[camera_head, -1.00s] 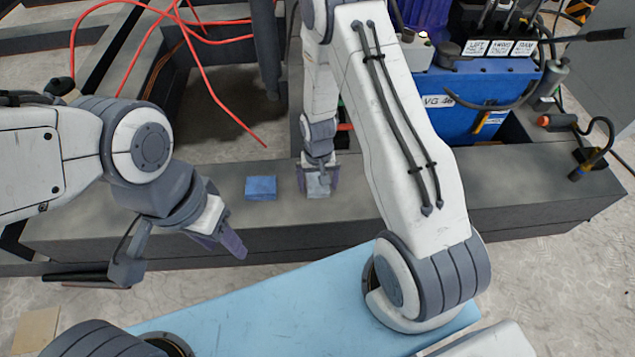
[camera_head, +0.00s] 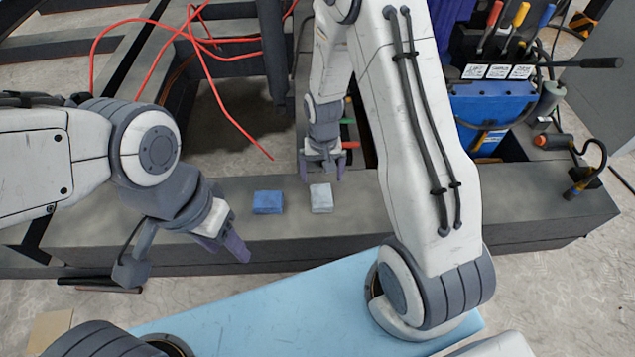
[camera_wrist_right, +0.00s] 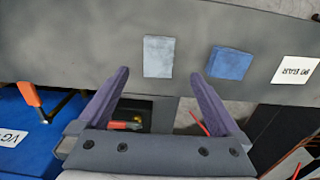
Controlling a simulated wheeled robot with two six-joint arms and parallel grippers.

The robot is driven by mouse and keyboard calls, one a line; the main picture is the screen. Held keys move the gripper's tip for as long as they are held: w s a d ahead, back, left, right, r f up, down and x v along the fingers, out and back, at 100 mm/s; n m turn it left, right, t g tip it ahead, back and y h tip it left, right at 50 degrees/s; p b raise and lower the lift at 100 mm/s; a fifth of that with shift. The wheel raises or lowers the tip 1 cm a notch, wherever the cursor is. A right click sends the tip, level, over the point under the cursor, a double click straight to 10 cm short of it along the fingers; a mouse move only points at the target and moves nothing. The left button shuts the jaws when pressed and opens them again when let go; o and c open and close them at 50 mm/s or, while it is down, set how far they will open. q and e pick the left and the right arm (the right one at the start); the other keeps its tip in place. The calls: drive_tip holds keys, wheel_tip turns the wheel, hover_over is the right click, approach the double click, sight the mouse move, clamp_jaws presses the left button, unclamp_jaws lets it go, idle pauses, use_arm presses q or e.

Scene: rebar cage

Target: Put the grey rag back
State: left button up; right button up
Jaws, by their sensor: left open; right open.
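The grey rag (camera_head: 321,198) lies folded flat on the dark grey beam top in the head view, just right of a blue rag (camera_head: 268,202). In the right wrist view the grey rag (camera_wrist_right: 159,56) lies beyond and between my open fingertips, apart from them. My right gripper (camera_head: 323,172) is open and empty, behind the grey rag and clear of it; its fingers also show in the right wrist view (camera_wrist_right: 164,80). My left gripper (camera_head: 222,245) is open and empty in front of the beam, left of both rags.
A label plate (camera_wrist_right: 296,69) lies on the beam beside the blue rag in the right wrist view. A blue machine (camera_head: 490,110) with several coloured levers stands at the right. Red cables (camera_head: 225,105) hang at the left. The beam (camera_head: 400,215) has free room around the rags.

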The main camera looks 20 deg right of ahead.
drive_tip(key=s+a+r+n, duration=0.5)
drive_tip(key=s+a+r, duration=0.2)
drive_tip(key=a+r, duration=0.45)
drive_tip(key=s+a+r+n, duration=0.1)
drive_tip(key=s+r+n, duration=0.1)
drive_tip(key=s+r, duration=0.3)
drive_tip(key=s+a+r+n+y, duration=0.1)
drive_tip(key=s+r+n, duration=0.2)
drive_tip(key=s, duration=0.7)
drive_tip(key=shift+r+n, duration=0.3)
drive_tip(key=shift+r, duration=0.6)
wheel_tip(320, 180, up, 34)
drive_tip(key=p, duration=3.4)
drive_tip(key=shift+w, duration=0.1)
